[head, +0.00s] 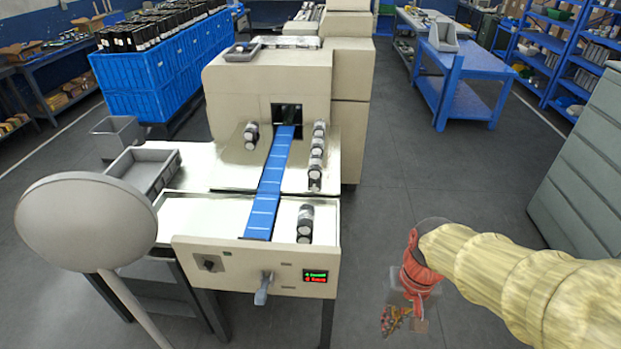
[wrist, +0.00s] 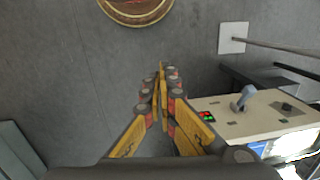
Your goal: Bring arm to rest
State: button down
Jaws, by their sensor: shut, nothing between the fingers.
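My arm, in a pale yellow cover, reaches in from the right of the head view. My gripper (head: 392,318) hangs from its end over the bare floor, right of the wrapper's front panel and apart from it. In the wrist view my gripper (wrist: 162,72) has its yellow fingers together at the tips, with nothing between them. The wrapper machine (head: 265,90) stands in the middle of the head view, with a blue belt (head: 268,190) running out of its opening.
Dark rolls stand beside the belt, with one group (head: 305,222) near the front. A lever (head: 264,288) sticks out of the front panel (head: 220,268). A grey cabinet (head: 585,165) stands at right and a blue table (head: 465,75) behind. The floor (head: 420,170) between is clear.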

jog(key=s+d+r+t, duration=0.1)
jog(key=s+r+t, duration=0.1)
jog(key=r, duration=0.5)
jog(key=s+d+r+n+t+h, duration=0.1)
jog(key=s+r+t, duration=0.1)
jog(key=r+t, duration=0.2)
notch_tip(320, 180, up, 3)
jog(key=shift+r, duration=0.2)
